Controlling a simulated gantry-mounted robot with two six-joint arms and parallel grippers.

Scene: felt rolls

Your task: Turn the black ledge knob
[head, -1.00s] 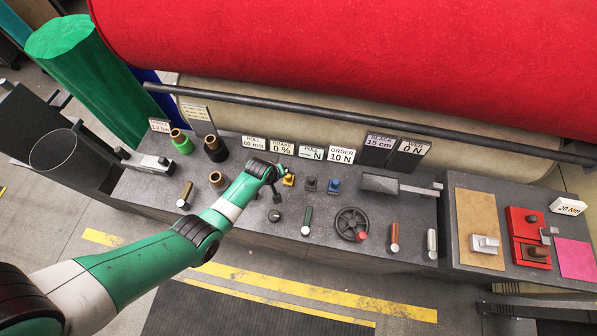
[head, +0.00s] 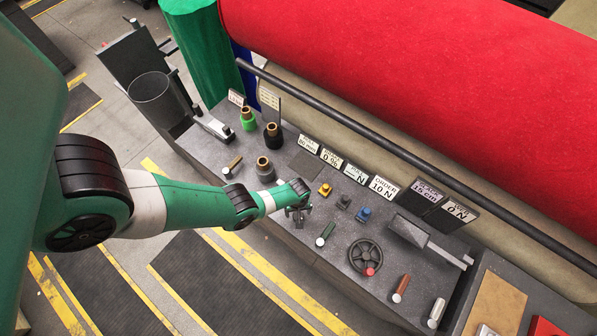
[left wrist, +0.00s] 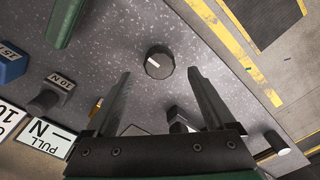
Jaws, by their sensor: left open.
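The black ledge knob (left wrist: 159,62) is a round dark dial with a white pointer mark, on the speckled grey ledge (left wrist: 110,45). In the left wrist view it lies just beyond and between the fingertips of my left gripper (left wrist: 159,74). The gripper is open, with clear space between each finger and the knob. In the head view my left gripper (head: 298,216) is above the ledge's front edge and hides the knob. The height gap between fingers and knob is hard to tell. My right gripper is not in view.
Near the gripper are a green-handled lever (head: 325,234), a yellow switch (head: 324,190), a grey switch (head: 343,202) and a blue switch (head: 364,215). A black handwheel (head: 365,257) stands to the right. Sign cards (head: 356,174) line the back, below a long rail (head: 400,155).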

